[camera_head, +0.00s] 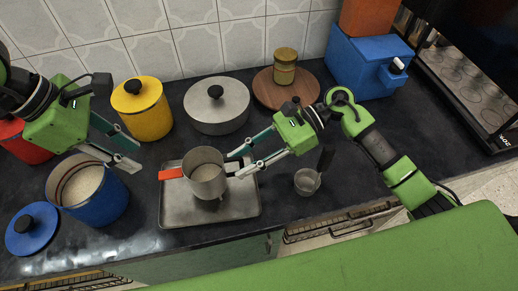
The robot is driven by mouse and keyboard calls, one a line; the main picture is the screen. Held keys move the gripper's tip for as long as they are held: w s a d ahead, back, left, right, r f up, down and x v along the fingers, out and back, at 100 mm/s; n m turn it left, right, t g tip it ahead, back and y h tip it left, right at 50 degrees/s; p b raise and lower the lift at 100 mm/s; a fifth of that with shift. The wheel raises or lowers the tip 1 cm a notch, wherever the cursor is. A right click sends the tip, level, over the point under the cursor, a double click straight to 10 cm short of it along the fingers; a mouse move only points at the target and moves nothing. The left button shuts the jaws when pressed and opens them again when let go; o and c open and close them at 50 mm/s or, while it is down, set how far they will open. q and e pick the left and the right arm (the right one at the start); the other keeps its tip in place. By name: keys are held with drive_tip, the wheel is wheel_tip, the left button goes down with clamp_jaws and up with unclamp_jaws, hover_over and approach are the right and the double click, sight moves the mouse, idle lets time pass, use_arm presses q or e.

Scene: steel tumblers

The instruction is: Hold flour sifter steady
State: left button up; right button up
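The flour sifter (207,179) is a grey metal cup with a red handle (171,173) pointing left. It sits over a metal tray (232,205), and pale flour seems to show inside it. My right gripper (236,166) is at the sifter's right side, its two fingers apart with tips by the sifter's wall. Whether they touch it is unclear.
An open blue canister (104,205) of flour stands at left, its blue lid (32,229) in front. A yellow canister (147,115), a lidded grey pot (229,119) and a wooden board (311,92) stand behind.

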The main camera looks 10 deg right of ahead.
drive_tip(key=shift+a+f, duration=0.2)
drive_tip(key=shift+a, duration=0.2)
drive_tip(key=shift+c, duration=0.4)
clamp_jaws()
use_arm(q)
clamp_jaws()
use_arm(e)
drive_tip(key=shift+d, duration=0.1)
use_arm(q)
drive_tip(key=d+r+m+y, duration=0.1)
drive_tip(key=d+r+y, duration=0.3)
drive_tip(key=r, duration=0.1)
drive_tip(key=shift+w+r+g, duration=0.3)
drive_tip(key=shift+r, duration=0.1)
